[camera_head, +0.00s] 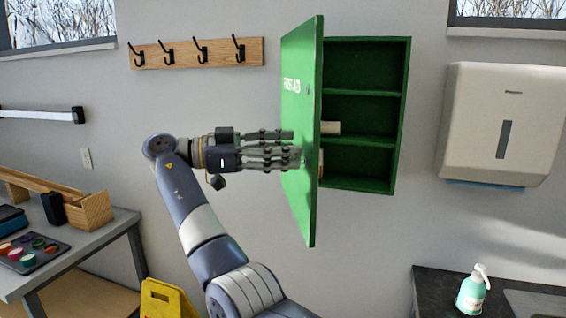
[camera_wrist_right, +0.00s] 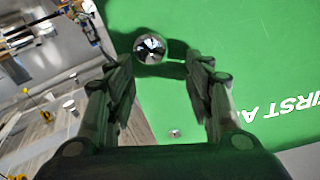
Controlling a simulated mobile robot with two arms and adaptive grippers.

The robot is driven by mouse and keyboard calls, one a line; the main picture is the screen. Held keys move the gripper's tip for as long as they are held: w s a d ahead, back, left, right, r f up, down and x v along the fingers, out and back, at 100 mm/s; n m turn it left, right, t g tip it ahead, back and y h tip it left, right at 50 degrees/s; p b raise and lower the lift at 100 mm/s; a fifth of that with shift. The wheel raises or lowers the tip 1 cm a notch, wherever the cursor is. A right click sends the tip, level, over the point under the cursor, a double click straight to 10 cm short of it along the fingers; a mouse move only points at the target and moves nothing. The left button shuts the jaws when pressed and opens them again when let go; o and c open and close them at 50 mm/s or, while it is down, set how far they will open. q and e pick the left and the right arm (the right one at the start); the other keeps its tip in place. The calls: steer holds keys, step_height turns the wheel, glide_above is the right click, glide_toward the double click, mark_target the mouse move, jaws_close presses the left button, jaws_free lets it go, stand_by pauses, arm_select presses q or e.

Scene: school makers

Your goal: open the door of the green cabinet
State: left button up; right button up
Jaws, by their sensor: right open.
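The green cabinet (camera_head: 365,65) hangs on the wall with its shelves showing. Its door (camera_head: 300,200), lettered FIRST AID on the outer face, stands swung well out, the free edge toward me. My right gripper (camera_head: 296,155) is at the outer face of the door, left of it in the head view. In the right wrist view my right gripper (camera_wrist_right: 168,75) is open, with a round shiny metal knob (camera_wrist_right: 150,48) between its fingertips; I cannot tell whether they touch it. My left gripper is not in view.
A pale item (camera_head: 331,128) shows on a shelf. A wooden hook rail (camera_head: 196,52) is left of the cabinet; a white dispenser (camera_head: 502,120) is right. A table (camera_head: 85,245) stands at left; a soap bottle (camera_head: 472,293) is on the dark counter (camera_head: 432,290). A yellow object (camera_head: 165,300) stands low.

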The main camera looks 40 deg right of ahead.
mark_target(307, 114)
step_height(307, 114, up, 7)
stand_by(0.3)
